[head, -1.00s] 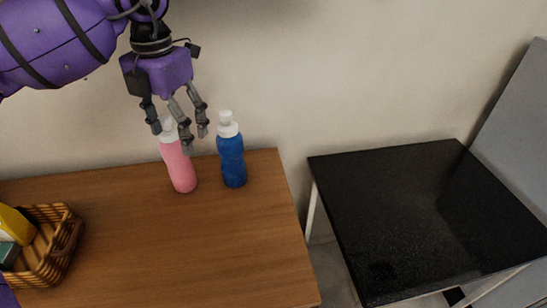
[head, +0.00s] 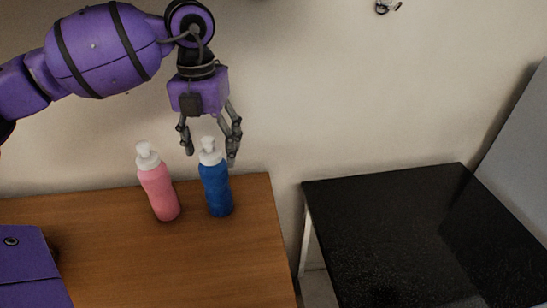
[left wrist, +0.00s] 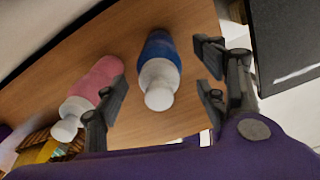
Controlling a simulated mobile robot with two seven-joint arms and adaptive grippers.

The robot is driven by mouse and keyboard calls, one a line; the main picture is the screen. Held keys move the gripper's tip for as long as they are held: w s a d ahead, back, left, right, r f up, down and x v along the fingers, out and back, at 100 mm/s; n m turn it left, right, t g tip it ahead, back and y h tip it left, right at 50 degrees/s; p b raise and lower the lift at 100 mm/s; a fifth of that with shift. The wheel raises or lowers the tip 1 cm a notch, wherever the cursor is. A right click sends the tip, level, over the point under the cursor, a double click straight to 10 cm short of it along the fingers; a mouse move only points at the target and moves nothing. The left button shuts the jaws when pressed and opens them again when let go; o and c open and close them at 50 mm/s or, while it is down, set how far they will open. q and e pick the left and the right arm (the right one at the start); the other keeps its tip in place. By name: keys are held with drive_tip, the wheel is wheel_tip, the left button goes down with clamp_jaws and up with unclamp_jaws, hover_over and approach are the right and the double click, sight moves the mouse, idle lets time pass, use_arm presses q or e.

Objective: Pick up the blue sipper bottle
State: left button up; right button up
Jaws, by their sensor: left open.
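The blue sipper bottle (head: 215,188) with a white cap stands upright on the wooden table (head: 190,262), near its back right corner. A pink bottle (head: 159,192) with a white cap stands just left of it. My left gripper (head: 210,153) is open and points down above the blue bottle, its fingers on either side of the white cap. In the left wrist view, the blue bottle (left wrist: 158,50) lies between the open fingers (left wrist: 160,88), apart from them. One finger there overlaps the pink bottle (left wrist: 100,75). My right gripper is not in view.
A black-topped table (head: 400,235) stands to the right, across a gap. A wall (head: 330,100) rises behind both tables. A wicker basket (left wrist: 38,138) with a yellow item shows at the left wrist view's lower left. A small dark thing (head: 388,6) shows at the top edge.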

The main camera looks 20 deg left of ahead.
sight(211, 166)
use_arm(q)
drive_tip(key=f, duration=0.5)
drive_tip(key=shift+s+a+f+p, duration=0.2)
drive_tip(key=shift+s+p, duration=0.1)
drive_tip(key=shift+s, duration=0.05)
drive_tip(key=shift+c, duration=0.2)
clamp_jaws()
